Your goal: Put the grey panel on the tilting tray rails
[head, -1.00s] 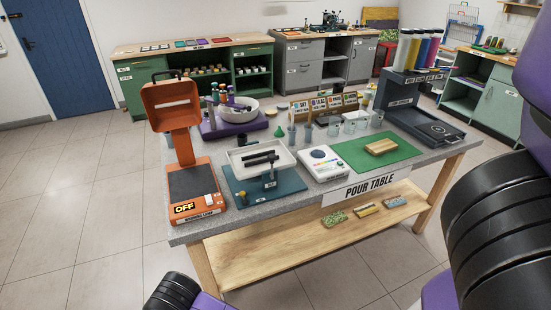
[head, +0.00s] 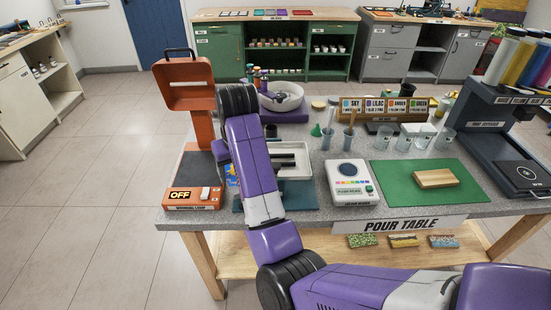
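The tilting tray (head: 301,174) is white and stands on a teal base (head: 302,196) at the left middle of the pour table, in the head view. Dark rails (head: 287,164) lie across it. My purple and white arm crosses in front and hides its left part. My gripper is hidden behind my arm, so I cannot see its fingers or whether it holds anything.
A green mat (head: 400,191) holds a wooden block (head: 437,179). Cups and bottles crowd the back. The floor at left is clear.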

